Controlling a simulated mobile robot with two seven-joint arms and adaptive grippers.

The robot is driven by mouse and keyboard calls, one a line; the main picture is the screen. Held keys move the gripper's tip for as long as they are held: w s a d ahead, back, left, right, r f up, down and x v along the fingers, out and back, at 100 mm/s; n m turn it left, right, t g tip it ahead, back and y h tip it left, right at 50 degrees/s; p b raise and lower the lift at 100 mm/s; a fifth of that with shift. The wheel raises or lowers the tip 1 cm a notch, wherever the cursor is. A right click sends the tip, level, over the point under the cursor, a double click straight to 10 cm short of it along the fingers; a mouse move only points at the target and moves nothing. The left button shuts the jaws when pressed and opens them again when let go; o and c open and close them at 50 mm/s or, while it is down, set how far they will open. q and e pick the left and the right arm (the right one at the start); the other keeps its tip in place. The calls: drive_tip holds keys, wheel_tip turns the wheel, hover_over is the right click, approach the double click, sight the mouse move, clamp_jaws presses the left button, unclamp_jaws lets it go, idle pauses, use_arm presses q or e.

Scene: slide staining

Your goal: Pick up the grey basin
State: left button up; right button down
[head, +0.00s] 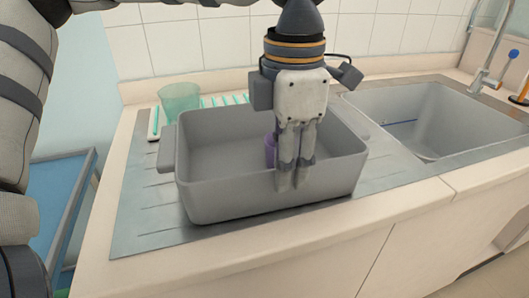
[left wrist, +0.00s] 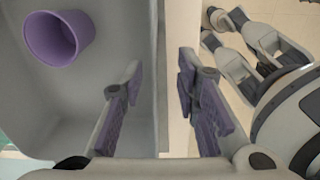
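The grey basin (head: 230,190) stands upright on the metal drainboard left of the sink, with a handle lug at its left end. A purple cup (head: 270,150) is inside it, partly hidden behind my left gripper; it also shows in the left wrist view (left wrist: 58,38). My left gripper (head: 292,186) points down at the basin's front wall. In the left wrist view its fingers (left wrist: 160,95) are apart, on either side of the basin wall, with gaps showing. My right gripper (left wrist: 212,28) shows only in the left wrist view, with its fingers apart and nothing between them.
A green translucent cup (head: 180,103) and a rack with teal slats (head: 215,101) stand behind the basin. The sink (head: 430,115) with its faucet (head: 485,78) is at right. A blue-topped cart (head: 60,190) is left of the counter. Bare drainboard (head: 145,215) shows left of the basin.

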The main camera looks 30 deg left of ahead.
sight(281, 208)
use_arm(q)
drive_tip(key=f, duration=0.5)
drive_tip(key=shift+w+a+f, duration=0.15)
drive_tip(key=shift+a+f, duration=0.05)
drive_tip(key=shift+a, duration=0.15)
clamp_jaws()
drive_tip(key=shift+r, duration=0.1)
